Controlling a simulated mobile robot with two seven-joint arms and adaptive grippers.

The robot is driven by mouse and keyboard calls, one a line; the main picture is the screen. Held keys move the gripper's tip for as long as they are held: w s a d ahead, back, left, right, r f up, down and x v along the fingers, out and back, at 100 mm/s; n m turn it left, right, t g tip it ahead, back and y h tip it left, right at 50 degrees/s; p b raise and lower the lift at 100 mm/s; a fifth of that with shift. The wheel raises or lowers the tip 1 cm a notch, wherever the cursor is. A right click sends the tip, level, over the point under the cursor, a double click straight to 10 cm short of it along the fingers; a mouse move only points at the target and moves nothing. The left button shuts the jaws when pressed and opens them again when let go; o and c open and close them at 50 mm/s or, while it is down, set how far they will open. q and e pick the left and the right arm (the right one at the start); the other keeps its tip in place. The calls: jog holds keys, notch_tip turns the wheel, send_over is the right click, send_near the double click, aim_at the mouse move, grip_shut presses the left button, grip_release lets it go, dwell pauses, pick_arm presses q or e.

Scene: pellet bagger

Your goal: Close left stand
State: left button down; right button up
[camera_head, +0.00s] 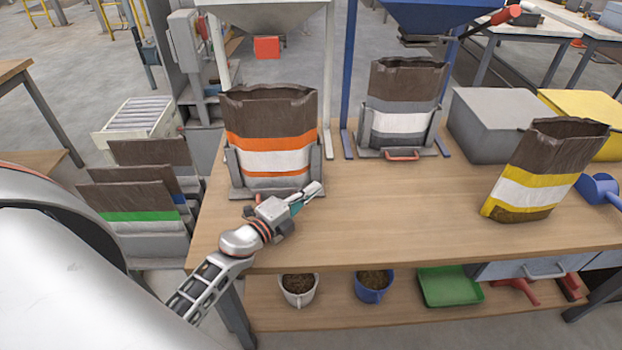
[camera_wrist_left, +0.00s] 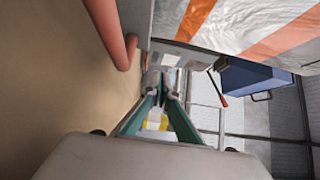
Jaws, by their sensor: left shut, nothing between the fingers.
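The left stand (camera_head: 233,172) is a grey metal holder on the wooden table. It holds an open brown bag (camera_head: 268,137) with orange and white stripes, upright. My left gripper (camera_head: 317,188) is shut and empty at the stand's front right corner. In the left wrist view its teal fingers (camera_wrist_left: 162,92) meet beside the grey stand edge. A red bar handle (camera_wrist_left: 113,35) lies left of the fingers there, apart from them. The bag's orange and white side (camera_wrist_left: 240,28) shows at upper right. In the head view the gripper hides the stand's handle. My right gripper is not in view.
A second stand (camera_head: 370,154) with a red handle holds a grey-striped bag (camera_head: 400,95). A yellow-striped bag (camera_head: 540,170) leans at right, near a blue scoop (camera_head: 598,188). Grey (camera_head: 495,125) and yellow boxes stand behind. The table's front middle is clear.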

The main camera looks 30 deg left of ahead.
aim_at(317, 173)
pick_arm(q)
jog(key=w+a, duration=0.2)
jog(key=w, duration=0.1)
jog(key=shift+w, duration=0.25)
jog(key=shift+a, duration=0.1)
jog(key=shift+w+a+b, duration=0.3)
jog(key=shift+w, duration=0.2)
jog(key=w+a, duration=0.1)
jog(key=w, duration=0.1)
jog(key=w+a+b, duration=0.1)
jog(key=w+a, duration=0.1)
jog(key=w+a+b, duration=0.1)
jog(key=w, duration=0.2)
jog(key=shift+a+f, duration=0.1)
jog(key=shift+a, duration=0.15)
jog(key=w+a+b, duration=0.1)
jog(key=w, duration=0.1)
jog(key=w+a+b, duration=0.1)
jog(key=w, duration=0.1)
jog(key=w+a+b, duration=0.1)
jog(key=w, duration=0.1)
jog(key=shift+w+a, duration=0.2)
jog(key=shift+a, duration=0.2)
jog(key=shift+w+a+b, duration=0.25)
jog(key=shift+w+b, duration=0.05)
jog(key=shift+w, duration=0.15)
jog(key=shift+a, duration=0.1)
jog(key=shift+w+a+r, duration=0.1)
jog(key=shift+r, duration=0.15)
